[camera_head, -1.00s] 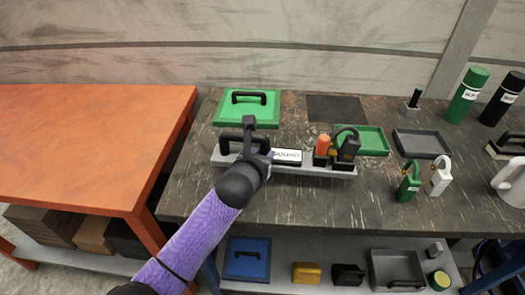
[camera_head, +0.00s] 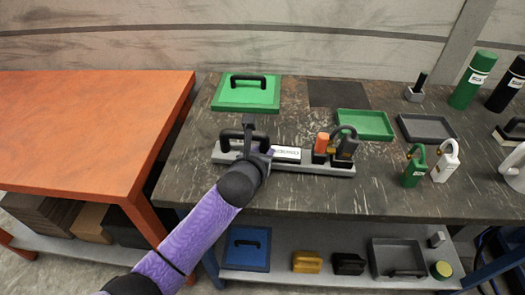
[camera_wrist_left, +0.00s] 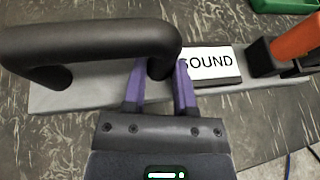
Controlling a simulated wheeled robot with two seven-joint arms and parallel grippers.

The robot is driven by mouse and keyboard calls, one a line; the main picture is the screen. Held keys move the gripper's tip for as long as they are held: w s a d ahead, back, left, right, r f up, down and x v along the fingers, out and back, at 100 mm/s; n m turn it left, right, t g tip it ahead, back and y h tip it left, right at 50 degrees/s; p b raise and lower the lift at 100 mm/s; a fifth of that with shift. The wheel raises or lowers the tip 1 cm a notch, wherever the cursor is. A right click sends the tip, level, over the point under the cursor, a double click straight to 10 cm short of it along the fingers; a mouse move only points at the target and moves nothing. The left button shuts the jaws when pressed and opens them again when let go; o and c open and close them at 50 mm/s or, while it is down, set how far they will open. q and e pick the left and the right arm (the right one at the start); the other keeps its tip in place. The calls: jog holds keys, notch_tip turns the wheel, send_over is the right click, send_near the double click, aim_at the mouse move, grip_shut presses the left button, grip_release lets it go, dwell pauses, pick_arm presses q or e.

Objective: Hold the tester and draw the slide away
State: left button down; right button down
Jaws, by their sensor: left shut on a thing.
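The tester is a long grey bar (camera_head: 310,167) with a black handle (camera_head: 232,135) at its left. A white label (camera_head: 287,154) reading "SOUND" (camera_wrist_left: 209,63) sits beside the handle. An orange-topped part (camera_head: 322,143) and a dark part with a curved loop (camera_head: 346,148) stand at its right end. My left gripper (camera_wrist_left: 160,75) is shut on the right leg of the black handle, one purple finger on each side. The bar lies over the dark table. Which part is the slide I cannot tell. My right gripper is not in view.
Behind the bar are a green lidded box (camera_head: 247,93), a green tray (camera_head: 365,125) and a grey tray (camera_head: 427,128). A green padlock (camera_head: 414,170) and a white one (camera_head: 445,163) stand to the right. An orange table (camera_head: 90,130) adjoins at left. The front of the dark table is clear.

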pick_arm(q)
jog(key=shift+f, duration=0.4)
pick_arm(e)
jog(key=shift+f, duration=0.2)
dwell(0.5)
pick_arm(q)
jog(key=shift+r, duration=0.1)
dwell(0.5)
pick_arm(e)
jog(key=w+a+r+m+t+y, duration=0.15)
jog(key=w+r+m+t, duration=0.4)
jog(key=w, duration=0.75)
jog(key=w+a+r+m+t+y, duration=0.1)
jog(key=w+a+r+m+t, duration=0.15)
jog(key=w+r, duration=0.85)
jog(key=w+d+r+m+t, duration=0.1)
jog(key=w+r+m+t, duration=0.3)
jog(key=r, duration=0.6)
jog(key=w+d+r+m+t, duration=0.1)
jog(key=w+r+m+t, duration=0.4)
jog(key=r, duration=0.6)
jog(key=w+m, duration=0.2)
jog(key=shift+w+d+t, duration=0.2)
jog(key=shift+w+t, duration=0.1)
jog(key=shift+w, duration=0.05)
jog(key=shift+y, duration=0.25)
